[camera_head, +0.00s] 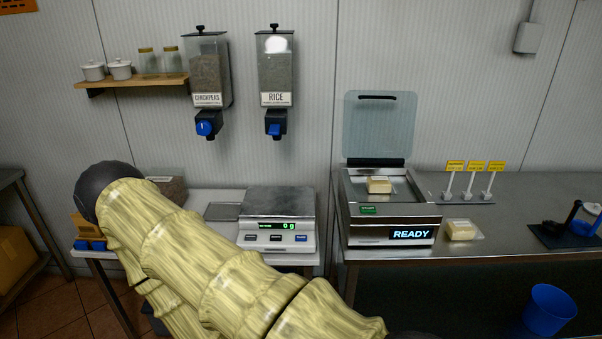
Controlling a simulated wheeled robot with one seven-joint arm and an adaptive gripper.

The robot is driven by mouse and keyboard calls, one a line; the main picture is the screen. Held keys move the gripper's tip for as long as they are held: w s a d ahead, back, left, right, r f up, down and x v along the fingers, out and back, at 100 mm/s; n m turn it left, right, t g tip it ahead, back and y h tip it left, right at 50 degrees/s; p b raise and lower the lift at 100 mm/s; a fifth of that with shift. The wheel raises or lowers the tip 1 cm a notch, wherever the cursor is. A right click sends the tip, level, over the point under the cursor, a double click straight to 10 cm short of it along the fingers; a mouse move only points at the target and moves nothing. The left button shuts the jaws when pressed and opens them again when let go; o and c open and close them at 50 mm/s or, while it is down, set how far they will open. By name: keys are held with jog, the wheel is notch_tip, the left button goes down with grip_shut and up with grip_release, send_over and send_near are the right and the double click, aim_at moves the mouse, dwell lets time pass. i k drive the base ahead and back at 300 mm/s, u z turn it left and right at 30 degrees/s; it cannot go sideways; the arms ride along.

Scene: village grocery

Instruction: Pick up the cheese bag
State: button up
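A pale yellow cheese block (461,230) lies on the steel counter just right of the sealing machine, with what looks like a clear bag around it. A second, similar cheese block (379,185) sits inside the open chamber of the machine (390,234), whose display reads READY. I cannot tell for sure whether this one is bagged. The machine's clear lid (379,126) stands up. My arm, in a yellow sleeve, fills the lower left, well left of both blocks. My gripper is out of view.
A scale (277,231) reading 0 g stands on the white table behind my arm. A dark mat (552,238) with dark and blue tools lies far right. A blue bin (548,310) is below.

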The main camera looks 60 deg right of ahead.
aim_at(374, 184)
jog(key=u, duration=0.95)
jog(key=k, duration=1.6)
jog(key=z, duration=1.8)
jog(key=i, duration=0.35)
jog(key=z, duration=0.1)
